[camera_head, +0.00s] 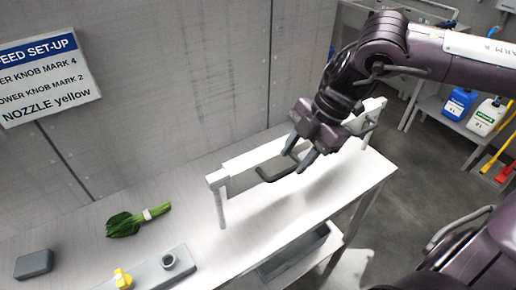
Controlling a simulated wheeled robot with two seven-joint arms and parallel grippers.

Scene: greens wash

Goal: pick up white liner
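My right gripper (293,161) is over the right part of the pale table, its fingers pointing down and apart with a gap between them. A dark bent rod (270,178) is close by the fingertips; I cannot tell whether it touches them. A white bar on legs (245,160) stands along the back of the table, behind and left of the gripper, and runs partly behind my arm. I cannot make out a separate white liner for certain. My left gripper is not in view.
A bundle of greens (126,223) with a white band lies on the table (195,230) at left. A grey block (34,264), a yellow nozzle-like piece (122,278) and a grey holder (180,268) are nearer. Blue (459,102) and white (487,117) jugs stand on a shelf at right.

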